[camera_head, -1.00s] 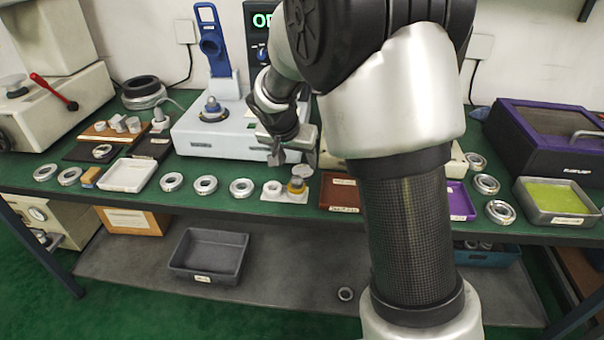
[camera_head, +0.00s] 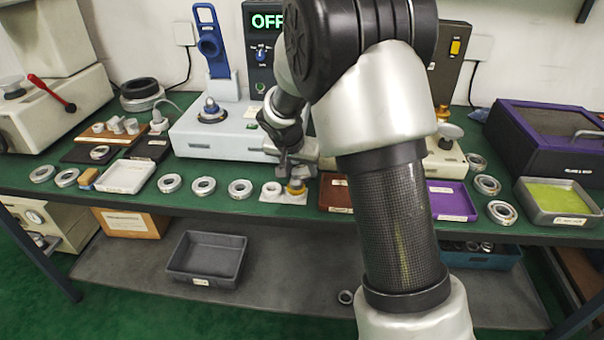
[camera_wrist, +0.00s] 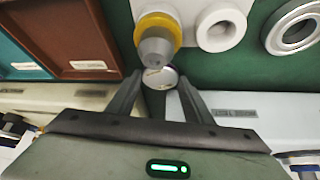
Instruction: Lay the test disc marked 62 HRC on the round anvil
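My gripper (camera_wrist: 160,80) points down over the white plate (camera_wrist: 199,8) at the bench front; it also shows in the head view (camera_head: 290,172). Its fingers stand apart, either side of a small pale round face (camera_wrist: 161,77) with faint marks. I see no clear finger contact. Beside that face is a grey tapered piece in a yellow ring (camera_wrist: 158,38). Several small pale discs (camera_head: 115,124) stand on a brown block at the left. No 62 HRC mark is readable. A silver round top (camera_head: 450,131) shows at the right-hand machine; I cannot tell if it is the anvil.
A white ring (camera_wrist: 219,28) shares the plate. Bearing rings (camera_head: 204,186) line the front edge. A brown tray (camera_head: 335,192) and a purple tray (camera_head: 448,200) lie to the right. The blue-white machine (camera_head: 210,135) stands behind. My arm hides part of the bench.

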